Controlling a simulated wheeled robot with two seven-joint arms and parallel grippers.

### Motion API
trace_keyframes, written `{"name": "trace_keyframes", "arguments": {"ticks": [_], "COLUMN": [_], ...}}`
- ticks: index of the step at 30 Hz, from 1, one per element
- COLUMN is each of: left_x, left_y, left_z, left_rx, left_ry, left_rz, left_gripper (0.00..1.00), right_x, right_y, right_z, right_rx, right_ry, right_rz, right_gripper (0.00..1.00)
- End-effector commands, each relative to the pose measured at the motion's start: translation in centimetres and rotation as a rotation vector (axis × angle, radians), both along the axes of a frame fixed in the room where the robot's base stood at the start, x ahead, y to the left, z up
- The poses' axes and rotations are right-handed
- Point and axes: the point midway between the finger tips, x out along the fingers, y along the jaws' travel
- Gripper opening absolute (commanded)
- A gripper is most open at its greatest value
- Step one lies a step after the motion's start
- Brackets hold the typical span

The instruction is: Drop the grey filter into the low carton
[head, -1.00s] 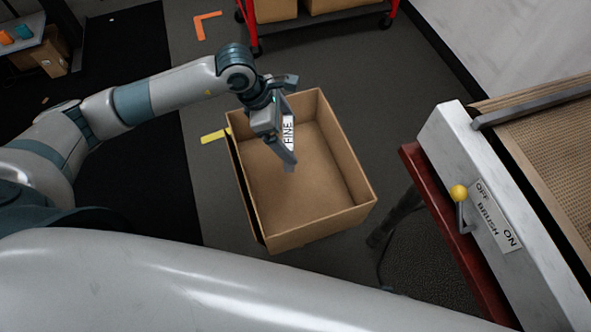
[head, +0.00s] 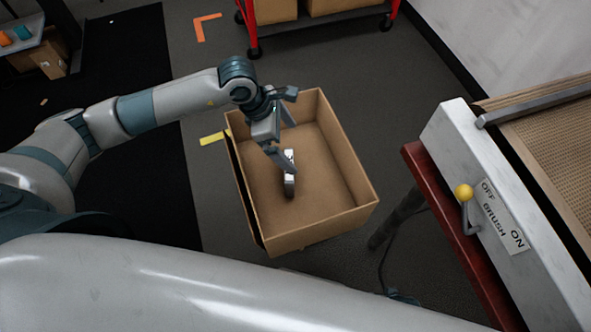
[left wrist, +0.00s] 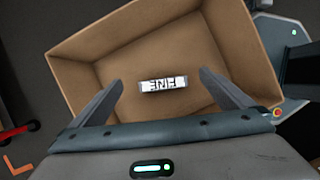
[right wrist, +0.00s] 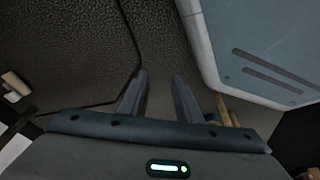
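The low carton (head: 318,238) is an open brown box on the floor, below my left gripper (head: 288,128). The left fingers are spread apart over the carton's opening. The grey filter, with a pale label reading FINE (head: 290,182), is inside the carton's outline beneath the fingers. In the left wrist view the filter (left wrist: 163,84) lies between the open fingers (left wrist: 160,77), touching neither, against the carton's bottom; whether it rests there or is still falling is unclear. My right gripper (right wrist: 159,76) is open and empty in its wrist view.
A marble-topped machine with a yellow-knobbed BRUSH lever (head: 464,193) stands at the right on a red frame (head: 455,225). A red cart (head: 330,22) with boxes is at the back. A yellow floor mark (head: 212,138) lies left of the carton.

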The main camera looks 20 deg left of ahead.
Motion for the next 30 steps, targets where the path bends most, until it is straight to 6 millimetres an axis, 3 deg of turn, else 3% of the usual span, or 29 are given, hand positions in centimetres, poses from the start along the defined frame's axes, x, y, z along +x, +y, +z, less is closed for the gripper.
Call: {"name": "trace_keyframes", "arguments": {"ticks": [8, 14, 30], "left_x": [0.0, -0.2, -1.4], "left_y": [0.3, 1.0, 4.9], "left_z": [0.5, 2.5, 12.2], "left_rx": [0.000, 0.001, 0.001], "left_ry": [-0.001, -0.003, -0.004], "left_rz": [0.000, 0.000, 0.001], "left_gripper": [1.00, 1.00, 1.00], "right_x": [0.0, 0.3, 0.3], "right_y": [0.0, 0.1, 0.4], "right_z": [-0.1, 0.2, 2.0], "right_rx": [0.000, 0.000, 0.001], "right_ry": [0.001, -0.002, 0.006], "right_rz": [0.000, 0.001, 0.001], "right_gripper": [0.31, 0.31, 0.31]}}
